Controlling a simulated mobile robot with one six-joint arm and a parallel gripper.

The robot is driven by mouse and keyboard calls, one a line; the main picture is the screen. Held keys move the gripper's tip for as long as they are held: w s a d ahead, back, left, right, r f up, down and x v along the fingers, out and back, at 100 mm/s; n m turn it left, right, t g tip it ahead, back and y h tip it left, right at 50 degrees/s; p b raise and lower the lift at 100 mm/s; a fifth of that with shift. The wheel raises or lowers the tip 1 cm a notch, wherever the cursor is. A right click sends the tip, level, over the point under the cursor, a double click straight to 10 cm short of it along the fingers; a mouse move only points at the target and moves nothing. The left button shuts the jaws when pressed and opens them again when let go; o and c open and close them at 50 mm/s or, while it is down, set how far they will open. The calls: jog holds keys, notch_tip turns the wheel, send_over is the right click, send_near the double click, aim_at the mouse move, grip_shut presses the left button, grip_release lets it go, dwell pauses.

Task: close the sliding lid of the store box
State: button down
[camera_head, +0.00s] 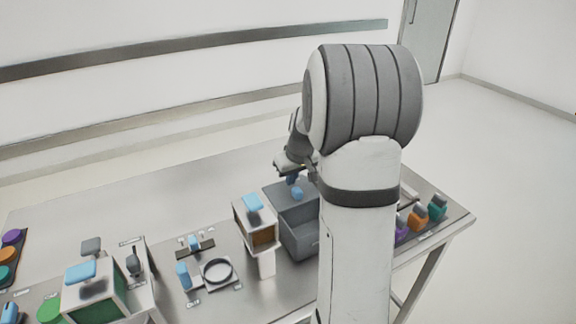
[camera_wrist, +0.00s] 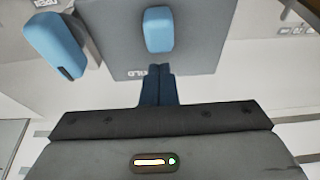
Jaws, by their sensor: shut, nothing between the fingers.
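The grey store box (camera_head: 298,240) stands near the table's right part, partly hidden behind my arm. Its grey lid (camera_wrist: 190,58) carries a blue knob (camera_head: 297,194), and the knob also shows in the wrist view (camera_wrist: 158,30). My gripper (camera_head: 292,180) is above the lid, just beside the knob. In the wrist view its dark blue fingers (camera_wrist: 158,70) are together, empty, pointing at the knob with a small gap in the picture. Whether they touch the lid is unclear.
A smaller box with a blue handle (camera_head: 253,203) stands close to the left of the store box. Further left are a ring fixture (camera_head: 217,271) and a green box (camera_head: 95,295). Several coloured blocks (camera_head: 418,217) stand at the right. The table behind the boxes is clear.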

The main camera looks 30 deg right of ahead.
jog(key=shift+s+r, duration=0.15)
jog(key=shift+s, duration=0.5)
jog(key=shift+s+f, duration=0.1)
jog(key=shift+f, duration=0.1)
jog(key=shift+s, duration=0.15)
jog(key=shift+s+b, duration=0.3)
jog(key=s+b, duration=0.4)
jog(key=s, duration=0.6)
jog(key=shift+d, duration=0.15)
jog(key=shift+f, duration=0.15)
